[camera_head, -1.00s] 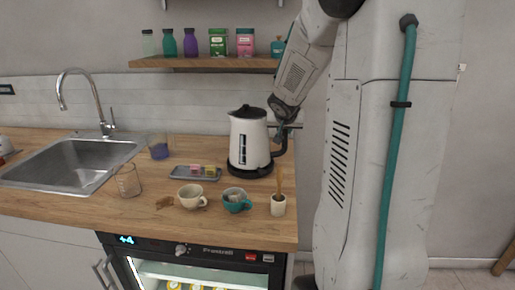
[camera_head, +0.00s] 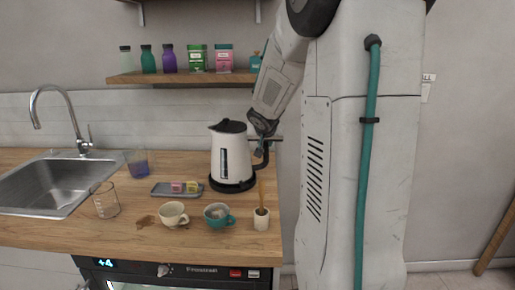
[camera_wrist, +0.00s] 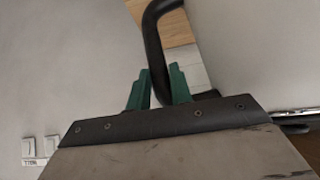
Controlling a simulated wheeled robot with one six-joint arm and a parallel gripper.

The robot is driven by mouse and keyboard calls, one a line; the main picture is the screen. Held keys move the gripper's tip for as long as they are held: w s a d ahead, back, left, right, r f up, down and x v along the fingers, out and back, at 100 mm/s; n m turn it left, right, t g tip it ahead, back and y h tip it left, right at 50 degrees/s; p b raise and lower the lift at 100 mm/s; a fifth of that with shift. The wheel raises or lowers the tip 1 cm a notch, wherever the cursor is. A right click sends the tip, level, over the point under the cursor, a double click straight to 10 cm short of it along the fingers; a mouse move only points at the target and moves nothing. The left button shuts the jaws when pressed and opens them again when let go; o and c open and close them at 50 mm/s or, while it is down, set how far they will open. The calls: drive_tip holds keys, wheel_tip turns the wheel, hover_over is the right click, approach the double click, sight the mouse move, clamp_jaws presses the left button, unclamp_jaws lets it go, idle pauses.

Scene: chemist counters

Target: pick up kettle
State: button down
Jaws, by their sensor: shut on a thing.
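The white kettle (camera_head: 231,155) with a black lid and black base stands upright on the wooden counter (camera_head: 60,232). Its black handle faces right. My gripper (camera_head: 262,146) is at the handle, on the kettle's right side. In the wrist view, the two green fingers of my gripper (camera_wrist: 160,71) are on either side of the black handle (camera_wrist: 154,45), shut on it. The kettle's white body (camera_wrist: 260,50) fills the right of that view. The handle's lower end is partly hidden by the gripper.
A grey tray (camera_head: 160,190), a cream cup (camera_head: 173,214), a teal cup (camera_head: 216,216) and a small pot (camera_head: 261,221) with a wooden utensil stand near the kettle. A shelf (camera_head: 180,78) with several containers hangs above. The sink (camera_head: 60,182) is at left.

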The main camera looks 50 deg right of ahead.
drive_tip(key=shift+r, duration=0.25)
